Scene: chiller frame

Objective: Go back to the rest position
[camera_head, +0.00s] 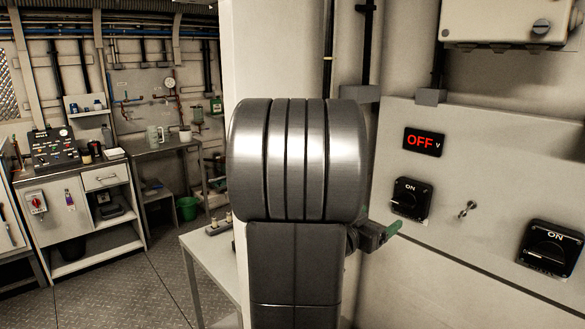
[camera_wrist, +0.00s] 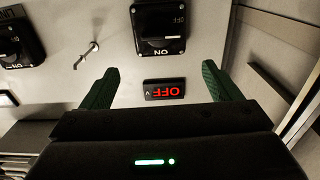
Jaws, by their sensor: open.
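My gripper (camera_wrist: 162,84) shows in the wrist view with its two green fingers spread apart and nothing between them. Past the fingers is a pale panel (camera_head: 475,215). It carries a small display (camera_head: 424,142) with red letters reading OFF, which also shows upside down in the wrist view (camera_wrist: 165,90). The fingers appear apart from the panel.
The panel holds a black rotary switch (camera_head: 411,198), a small metal toggle (camera_head: 467,209) and a second black switch (camera_head: 553,249). A pale table (camera_head: 212,270) stands left of my arm. Farther left are a cabinet (camera_head: 75,215), a green bucket (camera_head: 187,208) and open metal floor.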

